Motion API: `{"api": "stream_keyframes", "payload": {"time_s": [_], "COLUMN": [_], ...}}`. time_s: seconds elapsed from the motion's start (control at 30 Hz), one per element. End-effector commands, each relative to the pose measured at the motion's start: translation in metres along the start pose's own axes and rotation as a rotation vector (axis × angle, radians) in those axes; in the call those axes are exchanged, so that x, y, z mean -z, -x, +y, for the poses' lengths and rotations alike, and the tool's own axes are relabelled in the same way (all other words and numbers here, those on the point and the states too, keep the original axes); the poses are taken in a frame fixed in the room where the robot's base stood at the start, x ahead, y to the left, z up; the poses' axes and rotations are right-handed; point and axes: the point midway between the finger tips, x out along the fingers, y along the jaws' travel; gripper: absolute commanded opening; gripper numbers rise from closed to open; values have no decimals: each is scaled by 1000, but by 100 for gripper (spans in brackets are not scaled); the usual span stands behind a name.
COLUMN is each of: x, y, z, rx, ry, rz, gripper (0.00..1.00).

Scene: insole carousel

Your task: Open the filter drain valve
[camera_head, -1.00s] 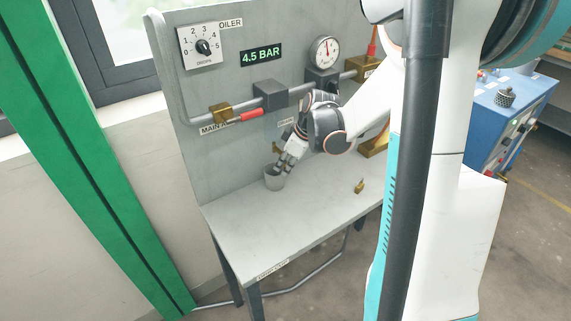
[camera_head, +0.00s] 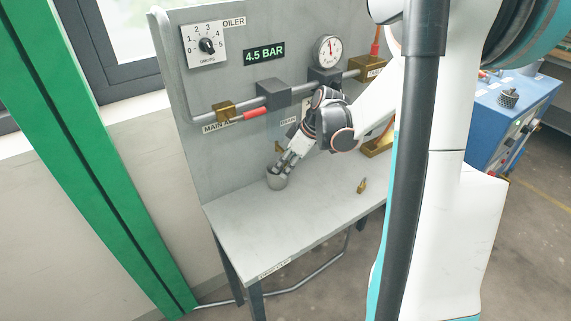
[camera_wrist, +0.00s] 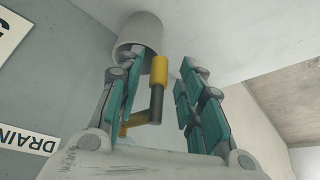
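The drain valve's yellow-tipped lever (camera_wrist: 160,70) is in the wrist view, with a dark stem running to a brass part behind it. My gripper (camera_wrist: 162,62) is open, with one finger on each side of the lever. Contact with the lever cannot be told. In the head view my gripper (camera_head: 282,168) points down at the grey cup (camera_head: 277,181) on the bench by the panel. The brass drain part (camera_head: 278,147) shows only slightly beside my gripper. The cup also shows behind the left finger in the wrist view (camera_wrist: 140,32). The DRAIN label (camera_wrist: 28,140) appears upside down there.
Above are the red-handled main air valve (camera_head: 252,115), grey pipe blocks (camera_head: 274,93), a gauge (camera_head: 328,51) and a 4.5 BAR display (camera_head: 263,54). A small brass piece (camera_head: 361,186) stands on the bench (camera_head: 285,225). The bench's front is clear.

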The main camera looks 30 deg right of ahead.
Motion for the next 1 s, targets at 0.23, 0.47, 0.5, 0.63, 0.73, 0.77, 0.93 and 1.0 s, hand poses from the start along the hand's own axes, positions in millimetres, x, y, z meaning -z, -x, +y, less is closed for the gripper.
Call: {"api": "stream_keyframes", "payload": {"time_s": [0.23,0.47,0.5,0.63,0.73,0.77,0.93,1.0], "x": [0,0,-1,0,0,0,0,0], "y": [37,83,89,106,113,114,116,116], "z": [0,0,-1,0,0,0,0,0], "rx": [-1,0,0,1,1,1,2,2], "ry": [-2,-2,-2,0,0,0,0,0], "rz": [0,0,0,0,0,0,0,0], "gripper": [35,35,35,35,35,35,35,35]}}
